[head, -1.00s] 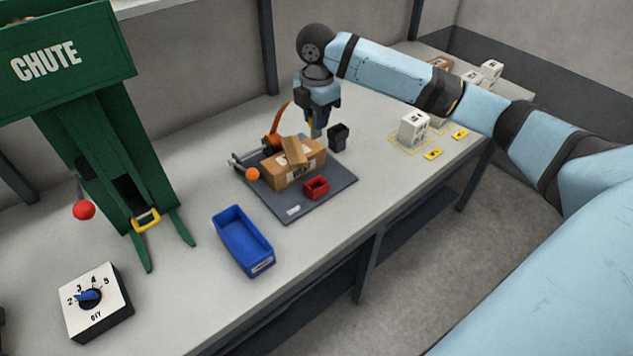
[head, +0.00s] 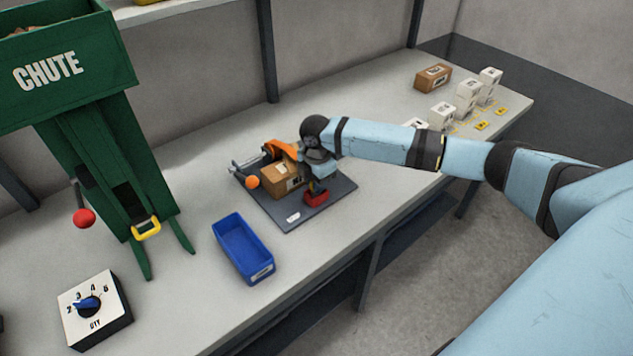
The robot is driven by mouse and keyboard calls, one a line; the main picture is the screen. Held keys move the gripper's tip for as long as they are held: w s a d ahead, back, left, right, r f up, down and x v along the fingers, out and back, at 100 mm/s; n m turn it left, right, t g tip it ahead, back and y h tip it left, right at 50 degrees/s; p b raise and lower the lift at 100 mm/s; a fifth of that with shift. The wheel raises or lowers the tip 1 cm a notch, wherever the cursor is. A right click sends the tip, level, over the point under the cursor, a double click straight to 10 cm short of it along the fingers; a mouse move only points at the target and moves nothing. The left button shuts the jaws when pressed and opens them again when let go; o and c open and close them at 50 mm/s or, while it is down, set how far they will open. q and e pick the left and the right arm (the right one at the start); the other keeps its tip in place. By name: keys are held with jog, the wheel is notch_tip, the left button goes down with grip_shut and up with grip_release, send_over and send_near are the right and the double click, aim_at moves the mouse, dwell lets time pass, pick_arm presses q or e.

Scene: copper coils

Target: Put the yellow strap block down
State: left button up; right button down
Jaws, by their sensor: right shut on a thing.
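My right gripper (head: 317,187) points down at the right side of the dark grey mat, just above a small red open holder (head: 316,199). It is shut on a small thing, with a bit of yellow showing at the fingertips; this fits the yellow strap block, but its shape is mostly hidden. I cannot tell whether it touches the holder. A brown carton (head: 281,181) sits on the mat (head: 292,218) just left of the gripper. An orange arm (head: 279,149) lies behind the carton's top, partly covered by my wrist. My left gripper is not in view.
A blue bin (head: 243,247) stands in front of the mat. The green chute (head: 120,190) and a dial box (head: 94,310) are at left. White boxes (head: 467,95) and a brown box (head: 432,77) stand at the far right. The bench between mat and boxes is clear.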

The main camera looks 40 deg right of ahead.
jog(key=shift+f, duration=0.2)
jog(key=c, duration=1.3)
grip_release()
jog(key=shift+f, duration=0.1)
jog(key=shift+c, duration=0.2)
notch_tip(320, 180, up, 12)
jog(key=shift+r, duration=0.2)
